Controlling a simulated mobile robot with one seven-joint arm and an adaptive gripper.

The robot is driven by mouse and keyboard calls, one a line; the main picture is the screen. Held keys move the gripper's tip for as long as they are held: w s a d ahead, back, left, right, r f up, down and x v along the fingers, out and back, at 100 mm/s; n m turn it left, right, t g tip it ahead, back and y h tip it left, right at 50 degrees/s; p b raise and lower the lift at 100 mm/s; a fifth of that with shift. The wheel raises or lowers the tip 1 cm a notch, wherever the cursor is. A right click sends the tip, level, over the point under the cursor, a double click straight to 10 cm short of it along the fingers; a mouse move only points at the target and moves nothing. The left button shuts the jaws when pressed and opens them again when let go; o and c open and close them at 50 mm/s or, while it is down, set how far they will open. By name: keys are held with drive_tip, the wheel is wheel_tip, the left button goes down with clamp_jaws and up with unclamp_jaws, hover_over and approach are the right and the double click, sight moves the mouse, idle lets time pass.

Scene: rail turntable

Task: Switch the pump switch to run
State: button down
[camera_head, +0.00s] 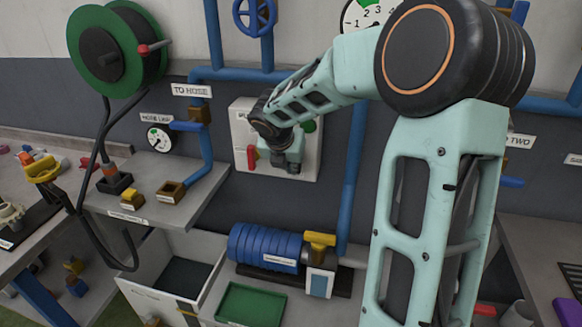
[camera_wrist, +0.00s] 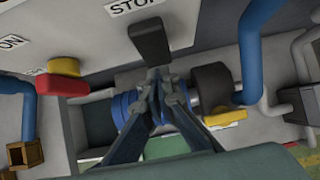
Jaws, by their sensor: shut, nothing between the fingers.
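The pump switch shows in the wrist view as a black lever (camera_wrist: 151,42) on a pale panel, close to a label reading "STOP" (camera_wrist: 132,6). My gripper (camera_wrist: 161,80) is shut and empty, its fingertips right by the lever's lower end; I cannot tell whether they touch it. In the head view the pale panel (camera_head: 240,118) is on the wall, and my gripper (camera_head: 284,169) is in front of it. My gripper and wrist hide the lever and much of the panel there. The "RUN" marking cannot be read.
A red part (camera_head: 252,157) and a green round part (camera_head: 309,126) are on the panel. The red part shows with yellow in the wrist view (camera_wrist: 63,85). Below are a blue pump (camera_head: 265,246) and a green tray (camera_head: 250,304). Blue pipes (camera_head: 349,190) run beside the panel.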

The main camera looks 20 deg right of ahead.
drive_tip(key=shift+w+d+f, duration=0.1)
drive_tip(key=shift+w+d, duration=0.2)
drive_tip(key=shift+w, duration=0.1)
drive_tip(key=b, duration=0.2)
drive_tip(key=shift+w+d+f+t+h+b, duration=0.15)
drive_tip(key=shift+w+t+h+b, duration=0.15)
drive_tip(key=shift+t+b, duration=0.1)
drive_tip(key=shift+r+p, duration=0.9)
drive_tip(key=shift+p, duration=0.1)
